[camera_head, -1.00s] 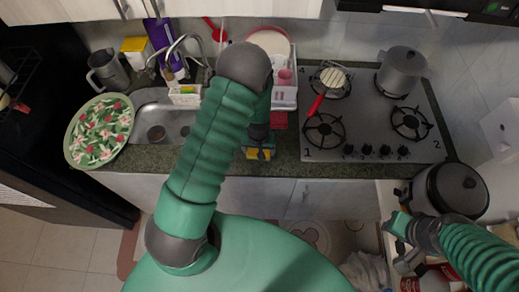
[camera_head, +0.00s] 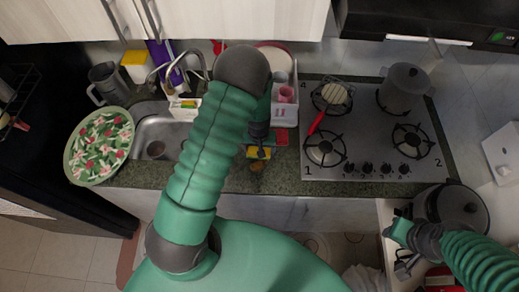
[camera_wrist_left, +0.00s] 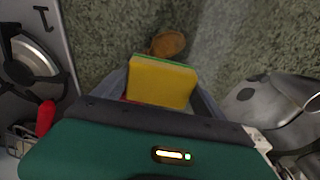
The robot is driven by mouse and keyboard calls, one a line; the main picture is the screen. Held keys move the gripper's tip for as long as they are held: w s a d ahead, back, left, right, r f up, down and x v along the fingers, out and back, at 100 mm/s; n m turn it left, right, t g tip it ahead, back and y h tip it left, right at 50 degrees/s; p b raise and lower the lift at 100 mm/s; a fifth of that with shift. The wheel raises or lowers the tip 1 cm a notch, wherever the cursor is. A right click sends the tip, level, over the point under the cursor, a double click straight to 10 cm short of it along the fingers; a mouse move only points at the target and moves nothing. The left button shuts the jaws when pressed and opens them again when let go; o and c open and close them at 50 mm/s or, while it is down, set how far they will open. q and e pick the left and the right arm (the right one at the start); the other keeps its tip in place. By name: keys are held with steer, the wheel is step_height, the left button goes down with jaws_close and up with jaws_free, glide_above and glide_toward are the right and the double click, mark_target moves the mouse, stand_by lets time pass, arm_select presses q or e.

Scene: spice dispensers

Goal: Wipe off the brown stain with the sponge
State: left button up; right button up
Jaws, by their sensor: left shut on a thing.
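The brown stain (camera_head: 257,167) is a small spot on the green speckled counter, between the sink and the stove. It also shows in the left wrist view (camera_wrist_left: 168,44), just beyond the sponge. The yellow sponge with a green layer (camera_wrist_left: 160,82) is held between the fingers of my left gripper (camera_wrist_left: 165,98). In the head view the sponge (camera_head: 259,153) is just behind the stain. I cannot tell whether it touches the counter. My left arm partly covers the left gripper (camera_head: 258,141). My right gripper (camera_head: 400,246) is at the lower right, beside the black pot; its jaw opening is unclear.
The stove (camera_head: 370,150) with a grey pot (camera_head: 404,90) and a red-handled pan (camera_head: 333,95) is right of the stain. A white dish rack (camera_head: 285,105) stands behind. The sink (camera_head: 160,135) and a floral plate (camera_head: 99,146) are left. Counter around the stain is clear.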

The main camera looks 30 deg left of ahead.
arm_select(q)
step_height(320, 180, up, 2)
steer(key=shift+r+p, duration=0.1)
steer(key=shift+p, duration=0.45)
steer(key=shift+w+r+p, duration=0.15)
steer(key=shift+r+p, duration=0.45)
steer(key=shift+r, duration=0.15)
